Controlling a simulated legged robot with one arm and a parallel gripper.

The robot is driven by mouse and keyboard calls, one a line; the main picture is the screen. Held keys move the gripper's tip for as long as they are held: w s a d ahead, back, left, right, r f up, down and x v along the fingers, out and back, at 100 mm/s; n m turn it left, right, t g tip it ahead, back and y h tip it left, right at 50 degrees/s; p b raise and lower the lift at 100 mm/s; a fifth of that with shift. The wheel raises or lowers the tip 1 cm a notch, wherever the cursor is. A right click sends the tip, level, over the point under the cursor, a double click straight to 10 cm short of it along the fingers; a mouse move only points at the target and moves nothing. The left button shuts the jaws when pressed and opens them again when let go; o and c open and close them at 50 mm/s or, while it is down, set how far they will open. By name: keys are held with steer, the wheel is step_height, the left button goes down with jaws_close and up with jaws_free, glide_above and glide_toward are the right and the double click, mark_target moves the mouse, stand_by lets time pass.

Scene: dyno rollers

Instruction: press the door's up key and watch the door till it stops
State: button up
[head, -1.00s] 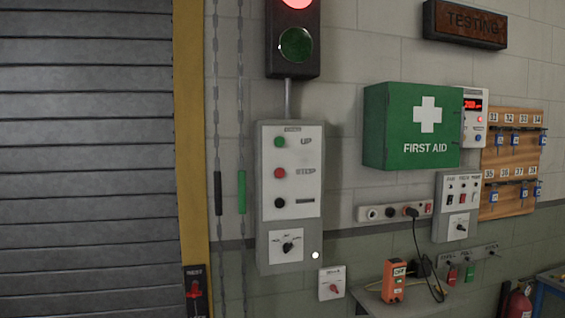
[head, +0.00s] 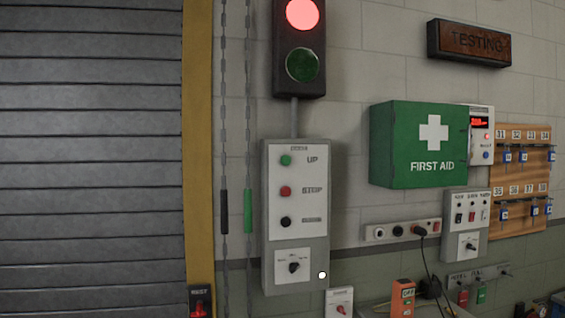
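The door control box (head: 320,215) is a grey box on the wall in the middle of the head view. Its green up key (head: 286,160) is at the top, beside the word UP. Below it are a red stop key (head: 285,191) and a black key (head: 286,222). A rotary switch (head: 293,267) sits on the lower panel. The slatted roller door (head: 90,160) fills the left side; its slats cover all of the opening that shows, and its bottom edge is out of view. My gripper is not in view.
A traffic light (head: 299,45) above the box shows red. Two chains hang between the yellow door post (head: 198,150) and the box. A red-handled switch (head: 200,301) is low by the post. A first aid cabinet (head: 418,145) and key board (head: 522,180) are to the right.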

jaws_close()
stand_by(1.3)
